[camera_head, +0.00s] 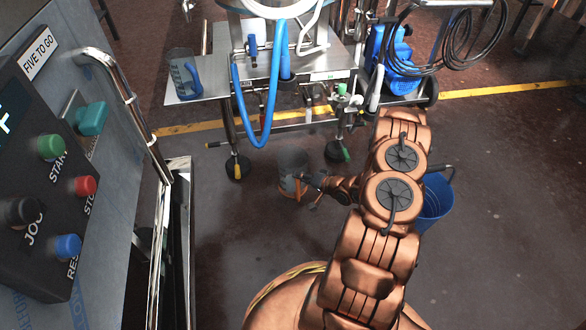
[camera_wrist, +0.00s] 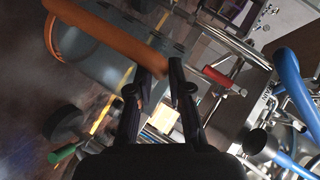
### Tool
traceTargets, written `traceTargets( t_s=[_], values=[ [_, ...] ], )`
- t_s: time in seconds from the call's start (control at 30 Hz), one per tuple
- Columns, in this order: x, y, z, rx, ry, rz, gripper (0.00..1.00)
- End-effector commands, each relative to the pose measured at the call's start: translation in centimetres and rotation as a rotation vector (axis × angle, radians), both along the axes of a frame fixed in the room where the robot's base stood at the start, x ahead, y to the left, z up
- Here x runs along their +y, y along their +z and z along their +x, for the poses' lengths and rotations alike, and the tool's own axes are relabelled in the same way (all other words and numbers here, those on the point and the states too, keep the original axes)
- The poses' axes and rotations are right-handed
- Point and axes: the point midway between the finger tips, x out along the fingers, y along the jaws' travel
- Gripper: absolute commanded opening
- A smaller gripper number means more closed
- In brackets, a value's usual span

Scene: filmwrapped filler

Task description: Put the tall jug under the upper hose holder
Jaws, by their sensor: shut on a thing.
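A see-through grey jug with an orange handle (camera_head: 292,165) is at the end of my arm, low in front of the machine. My gripper (camera_head: 315,184) is shut on its handle. In the wrist view the orange handle (camera_wrist: 110,35) runs to the fingertips (camera_wrist: 160,75), with the grey jug body (camera_wrist: 105,70) behind it. Another see-through jug with a blue handle (camera_head: 183,72) stands on the metal side shelf (camera_head: 212,90). I cannot tell from these views which jug is taller. Blue hose (camera_head: 237,100) hangs at the machine's front; I cannot clearly make out the upper hose holder.
A blue bucket (camera_head: 436,196) stands on the floor right of my arm. The control panel (camera_head: 60,150) with its rail fills the left. The machine's feet, valves and lower pipes are just behind the held jug. A hose coil (camera_head: 455,40) is at the upper right.

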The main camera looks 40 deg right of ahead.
Motion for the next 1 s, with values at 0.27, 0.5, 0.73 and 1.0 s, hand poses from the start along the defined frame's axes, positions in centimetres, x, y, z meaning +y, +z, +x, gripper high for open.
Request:
traceTargets(
  t_s=[0.27,0.5,0.73,1.0],
  values=[
    [-2.2,-0.8,5.7,-0.005,0.003,-0.005,0.0],
    [-3.2,-0.9,8.2,-0.001,0.003,-0.002,0.0],
    [-3.5,-1.3,9.2,-0.001,0.003,-0.002,0.0],
    [-3.4,-4.6,9.1,0.0,0.002,0.0,0.0]
  ],
)
